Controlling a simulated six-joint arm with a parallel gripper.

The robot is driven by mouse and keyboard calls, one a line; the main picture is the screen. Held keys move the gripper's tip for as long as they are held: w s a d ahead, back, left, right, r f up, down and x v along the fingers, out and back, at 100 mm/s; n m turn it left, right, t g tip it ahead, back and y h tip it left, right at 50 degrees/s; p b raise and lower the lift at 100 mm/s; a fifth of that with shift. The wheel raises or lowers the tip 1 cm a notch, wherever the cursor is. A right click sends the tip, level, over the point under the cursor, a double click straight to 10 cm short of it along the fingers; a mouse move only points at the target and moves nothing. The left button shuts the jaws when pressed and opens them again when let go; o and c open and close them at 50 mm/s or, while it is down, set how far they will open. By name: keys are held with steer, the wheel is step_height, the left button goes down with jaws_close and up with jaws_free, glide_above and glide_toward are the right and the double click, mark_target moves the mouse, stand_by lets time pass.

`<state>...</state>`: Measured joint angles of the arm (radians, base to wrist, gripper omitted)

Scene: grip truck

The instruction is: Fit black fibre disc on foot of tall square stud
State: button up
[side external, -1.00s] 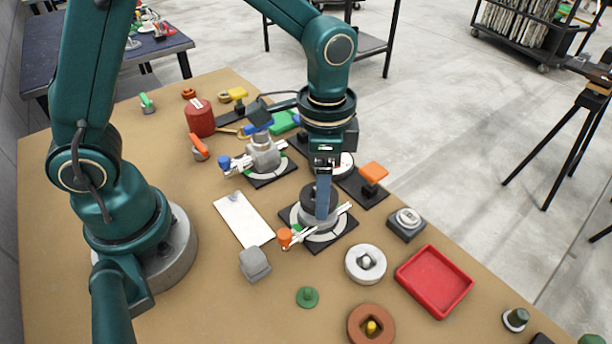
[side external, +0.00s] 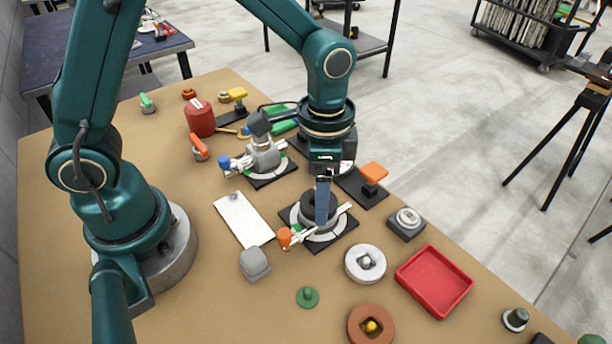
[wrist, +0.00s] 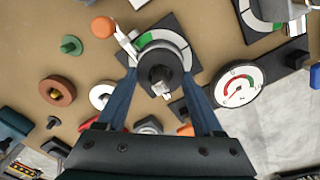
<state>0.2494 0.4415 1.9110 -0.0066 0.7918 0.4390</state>
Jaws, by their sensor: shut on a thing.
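The black fibre disc (side external: 311,203) is a thick dark ring low over the grey round fixture (side external: 325,238) that has an orange knob. My gripper (side external: 322,219) points down with blue fingers and is shut on the disc. In the wrist view the black disc (wrist: 157,62) lies between the fingertips (wrist: 163,72).
A second fixture with a blue knob (side external: 225,162) stands behind left. A white plate (side external: 240,220), grey ring (side external: 353,275), brown ring (side external: 357,334) and red tray (side external: 434,281) lie around. An orange-topped stand (side external: 374,171) stands close right. Bare table lies at front left.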

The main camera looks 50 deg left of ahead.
steer(key=shift+f, duration=0.2)
steer(key=o, duration=1.4)
steer(key=shift+c, duration=0.2)
steer(key=shift+r, duration=3.75)
